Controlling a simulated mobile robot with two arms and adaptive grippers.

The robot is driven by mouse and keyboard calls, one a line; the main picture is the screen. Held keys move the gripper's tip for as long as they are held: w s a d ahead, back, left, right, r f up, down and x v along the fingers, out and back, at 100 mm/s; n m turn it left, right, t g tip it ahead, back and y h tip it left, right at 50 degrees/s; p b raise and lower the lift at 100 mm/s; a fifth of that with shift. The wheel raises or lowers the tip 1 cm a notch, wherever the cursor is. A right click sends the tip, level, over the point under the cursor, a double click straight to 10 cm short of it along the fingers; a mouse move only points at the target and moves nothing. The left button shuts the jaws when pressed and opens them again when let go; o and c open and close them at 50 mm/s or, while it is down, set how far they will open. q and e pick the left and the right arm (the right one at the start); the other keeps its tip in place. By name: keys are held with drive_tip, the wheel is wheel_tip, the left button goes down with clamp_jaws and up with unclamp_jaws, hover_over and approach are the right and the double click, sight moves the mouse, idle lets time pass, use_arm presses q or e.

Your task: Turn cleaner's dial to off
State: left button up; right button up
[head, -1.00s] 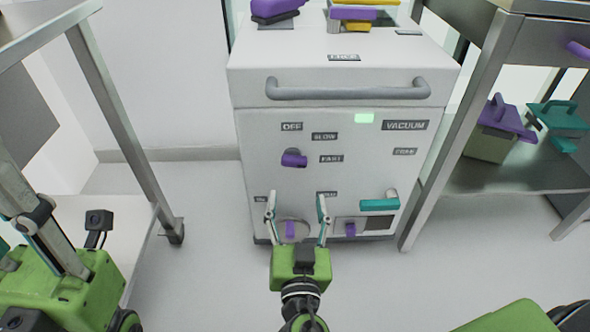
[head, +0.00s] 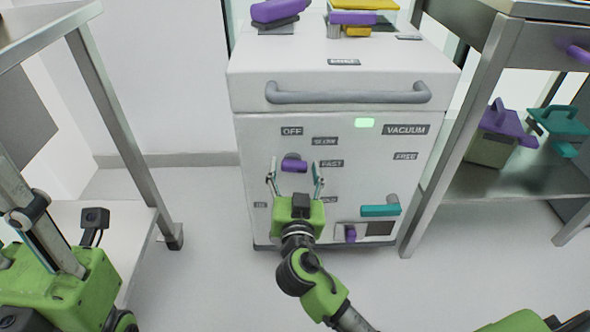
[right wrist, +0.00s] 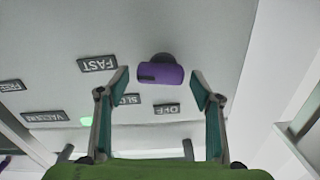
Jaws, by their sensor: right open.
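The cleaner (head: 340,140) is a white box-shaped machine with a grey bar handle and labelled front. Its purple dial (head: 294,164) sits on the front below the OFF label (head: 292,131), left of the SLOW and FAST labels. My right gripper (head: 295,175) is open at the dial, one finger on each side of it. In the right wrist view the purple dial (right wrist: 161,74) shows between the open fingers, with no clear contact. The exact dial setting is hard to tell. My left gripper is not in view; only part of that arm shows at the left.
A teal handle (head: 380,210) and a small purple knob (head: 350,233) are lower on the front. A metal table (head: 120,120) stands at left, a shelf unit (head: 500,185) with purple and teal items at right. Purple and yellow items lie on top of the cleaner.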

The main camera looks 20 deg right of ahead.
drive_tip(key=c, duration=1.1)
